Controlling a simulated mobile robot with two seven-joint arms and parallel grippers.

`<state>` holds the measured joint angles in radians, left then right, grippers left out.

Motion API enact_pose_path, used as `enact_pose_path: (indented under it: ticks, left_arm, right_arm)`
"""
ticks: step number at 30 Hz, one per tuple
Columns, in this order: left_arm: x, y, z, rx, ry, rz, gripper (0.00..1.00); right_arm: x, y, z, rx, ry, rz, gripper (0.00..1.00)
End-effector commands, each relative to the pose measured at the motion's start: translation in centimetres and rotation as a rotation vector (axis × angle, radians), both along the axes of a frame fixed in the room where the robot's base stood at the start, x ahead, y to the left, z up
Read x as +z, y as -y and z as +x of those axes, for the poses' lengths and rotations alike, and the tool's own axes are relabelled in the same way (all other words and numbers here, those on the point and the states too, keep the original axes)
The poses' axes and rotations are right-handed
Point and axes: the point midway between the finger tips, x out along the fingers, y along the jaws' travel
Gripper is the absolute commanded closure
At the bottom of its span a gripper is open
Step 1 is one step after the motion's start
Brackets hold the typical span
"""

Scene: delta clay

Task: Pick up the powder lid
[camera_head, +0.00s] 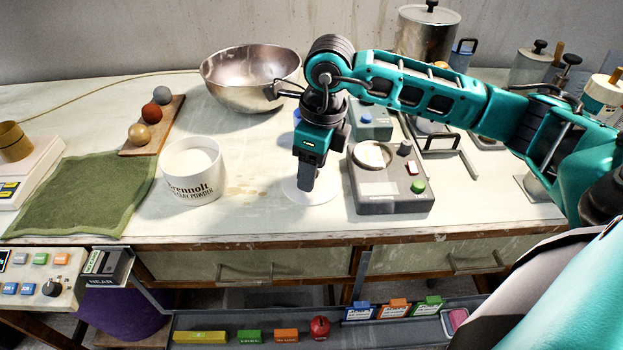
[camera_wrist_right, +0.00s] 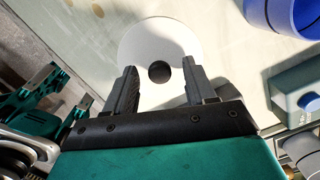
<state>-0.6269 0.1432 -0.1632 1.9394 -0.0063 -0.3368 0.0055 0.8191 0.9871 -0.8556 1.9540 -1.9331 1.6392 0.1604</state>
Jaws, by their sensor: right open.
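The powder lid is a white disc (camera_wrist_right: 150,35) with a round dark knob (camera_wrist_right: 159,72) at its middle. It lies flat on the workbench. In the head view the lid (camera_head: 322,192) is partly covered by my right gripper (camera_head: 306,186), which points down over it. In the right wrist view the fingers of the gripper (camera_wrist_right: 160,68) are apart, one on each side of the knob. The gripper is open and nothing is held; I cannot tell how far the fingertips are above the lid. A white clay powder tub (camera_head: 192,187) stands open, left of the lid.
A grey device (camera_head: 395,200) with a green button stands close right of the lid. A steel bowl (camera_head: 235,85) is behind. A green towel (camera_head: 75,205) and a wooden board with balls (camera_head: 140,140) lie left. The bench's front strip below the lid is clear.

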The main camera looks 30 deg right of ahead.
Motion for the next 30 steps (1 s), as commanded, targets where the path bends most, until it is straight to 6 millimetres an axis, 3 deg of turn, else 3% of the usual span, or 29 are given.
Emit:
enact_pose_path:
  ticks: [8,25,30]
  left_arm:
    - [0.28,0.03,0.47,-0.001,0.010,0.000,1.00]
    - [0.07,0.01,0.05,0.000,0.003,-0.001,1.00]
    - [0.04,0.00,-0.02,0.000,0.001,0.000,1.00]
  right_arm:
    - [-0.52,-0.04,0.06,0.001,0.001,0.000,0.45]
    - [-0.46,-0.05,0.06,0.001,0.001,0.000,0.98]
    - [-0.46,-0.06,0.06,0.001,0.001,0.000,1.00]
